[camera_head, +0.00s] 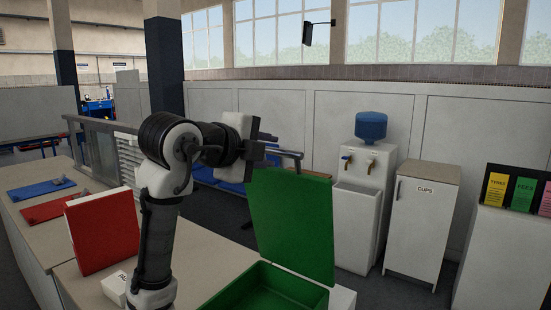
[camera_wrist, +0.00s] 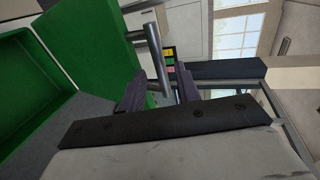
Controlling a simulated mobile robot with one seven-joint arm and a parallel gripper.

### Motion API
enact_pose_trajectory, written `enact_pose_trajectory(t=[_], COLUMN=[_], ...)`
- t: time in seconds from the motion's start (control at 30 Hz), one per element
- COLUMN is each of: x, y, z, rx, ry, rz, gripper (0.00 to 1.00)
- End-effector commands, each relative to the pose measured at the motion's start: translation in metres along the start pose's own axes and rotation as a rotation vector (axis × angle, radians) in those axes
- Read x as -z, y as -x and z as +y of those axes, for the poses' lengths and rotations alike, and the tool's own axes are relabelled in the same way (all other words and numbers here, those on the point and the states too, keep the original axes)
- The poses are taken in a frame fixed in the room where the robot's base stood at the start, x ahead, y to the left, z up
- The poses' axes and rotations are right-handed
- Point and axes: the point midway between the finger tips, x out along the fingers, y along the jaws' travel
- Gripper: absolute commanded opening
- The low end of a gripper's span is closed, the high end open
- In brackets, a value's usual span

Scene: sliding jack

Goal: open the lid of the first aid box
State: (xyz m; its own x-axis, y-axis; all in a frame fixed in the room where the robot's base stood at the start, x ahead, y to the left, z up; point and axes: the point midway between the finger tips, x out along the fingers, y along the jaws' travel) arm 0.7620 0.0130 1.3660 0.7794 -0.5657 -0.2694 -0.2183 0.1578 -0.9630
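The first aid box (camera_head: 265,288) is green and stands on the counter at bottom center in the head view. Its green lid (camera_head: 290,222) is raised to near upright, and the box's inside shows. In the wrist view, the lid (camera_wrist: 92,48) is at upper left with a grey metal bar handle (camera_wrist: 158,58) on it. My gripper (camera_head: 283,150) is just above the lid's top edge. In the wrist view, its two dark fingers (camera_wrist: 161,88) are apart, with the handle's end showing between them. I cannot tell whether either finger touches it.
A red binder-like box (camera_head: 103,230) and a small white box (camera_head: 114,288) stand left of my arm. Behind are a water dispenser (camera_head: 358,205), a cups cabinet (camera_head: 422,222) and a brochure rack (camera_head: 515,188). A grey rail (camera_head: 98,150) edges the left counter.

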Motion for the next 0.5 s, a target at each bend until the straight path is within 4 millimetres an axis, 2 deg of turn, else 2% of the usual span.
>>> enact_pose_trajectory(t=[0.2,0.33,0.5], x=[0.0,0.0,0.0], y=[0.052,0.075,0.092], z=[0.003,0.002,0.001], rx=[0.002,0.001,0.0], ry=[-0.002,-0.001,-0.002], rz=[-0.004,-0.002,-0.001], gripper=[0.33,0.33,0.33])
